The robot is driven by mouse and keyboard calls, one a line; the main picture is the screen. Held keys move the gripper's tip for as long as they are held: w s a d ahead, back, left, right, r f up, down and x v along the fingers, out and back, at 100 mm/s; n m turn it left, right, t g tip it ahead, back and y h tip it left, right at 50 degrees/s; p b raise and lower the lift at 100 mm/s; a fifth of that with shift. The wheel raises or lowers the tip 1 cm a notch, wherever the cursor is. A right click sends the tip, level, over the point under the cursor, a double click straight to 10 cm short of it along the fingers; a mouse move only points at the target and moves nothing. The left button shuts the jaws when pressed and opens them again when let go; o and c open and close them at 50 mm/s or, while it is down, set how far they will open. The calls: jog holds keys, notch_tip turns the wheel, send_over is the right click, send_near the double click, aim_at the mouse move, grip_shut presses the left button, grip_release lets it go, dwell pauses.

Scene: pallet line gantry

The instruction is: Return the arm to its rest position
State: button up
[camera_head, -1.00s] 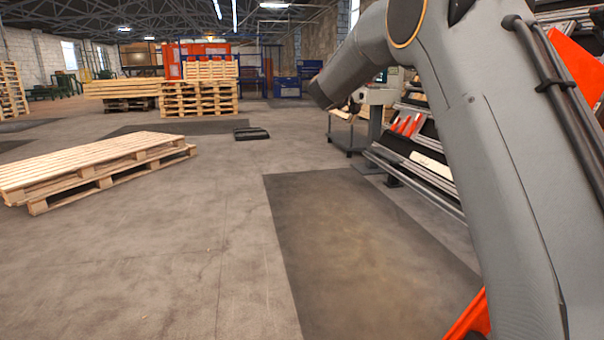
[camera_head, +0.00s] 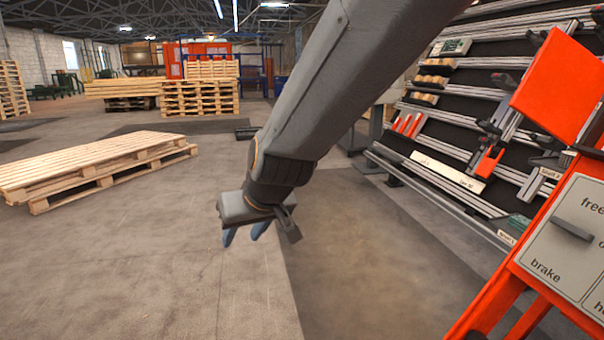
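My gripper (camera_head: 244,236) hangs at the end of my grey arm, near the middle of the head view. It points down over the grey concrete floor. Its two bluish fingertips stand apart with a gap between them, and nothing shows between them. My arm comes down from the upper right and hides part of the hall behind it.
A low wooden pallet pile (camera_head: 95,168) lies on the floor at left. Taller pallet stacks (camera_head: 200,97) stand at the back. A sloped tool rack (camera_head: 470,120) and an orange panel with a "brake" label (camera_head: 560,250) stand at right. The floor at front left is clear.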

jog(key=s+d+f+g+h, duration=0.1)
jog(key=s+d+f+g, duration=0.15)
jog(key=s, duration=0.55)
jog(key=s+d+f+g+h, duration=0.1)
jog(key=s+d+f, duration=0.25)
jog(key=s, duration=0.45)
jog(key=s+d+f+g+h, duration=0.2)
jog(key=s+d+f, duration=0.15)
jog(key=s, duration=0.35)
jog(key=d+r+m+p, duration=0.3)
jog(key=d+r+p, duration=0.8)
jog(key=r+p, duration=0.3)
jog(key=s+d+r+m+p, duration=0.1)
jog(key=d+r+m+p, duration=0.2)
jog(key=d+r+p, duration=0.8)
notch_tip(320, 180, up, 3)
jog(key=p, duration=0.4)
jog(key=shift+f+h+p, duration=0.15)
jog(key=shift+h+p, duration=0.15)
jog(key=shift+p, duration=0.1)
jog(key=shift+c, duration=0.2)
